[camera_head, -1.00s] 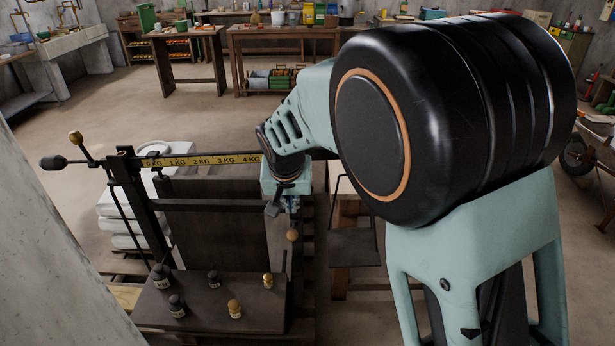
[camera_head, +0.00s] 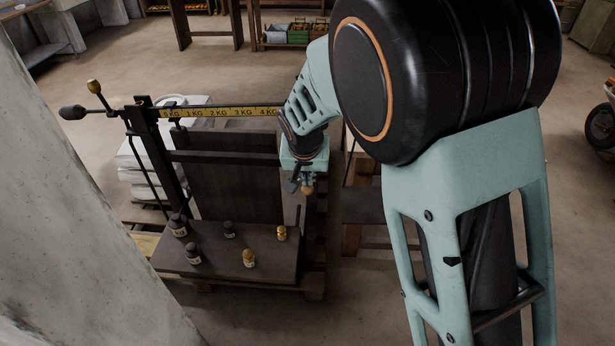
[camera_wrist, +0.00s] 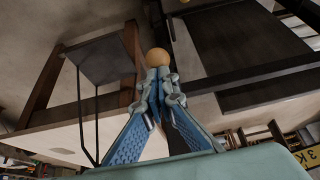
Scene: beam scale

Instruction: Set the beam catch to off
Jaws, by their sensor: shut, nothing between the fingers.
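The beam scale's yellow-marked beam (camera_head: 220,112) runs from the dark post on the left to behind my wrist. A tan ball knob (camera_head: 307,190) sits near the beam's right end, just below my gripper (camera_head: 305,180). In the wrist view the ball knob (camera_wrist: 157,58) is at the tips of my gripper (camera_wrist: 158,78), whose blue fingers are closed together with nothing between them. Whether they touch the knob cannot be told. A second, brass ball knob (camera_head: 93,86) tops a rod at the beam's left end. No off marking is readable, and which knob belongs to the catch is unclear.
The scale's dark platform (camera_head: 215,268) carries several small dark and brass weights. An upright dark panel (camera_head: 235,190) stands behind it. Pale slabs (camera_head: 140,160) are stacked at left, beside a concrete pillar (camera_head: 70,200). A low dark stand (camera_head: 365,205) is right of the scale.

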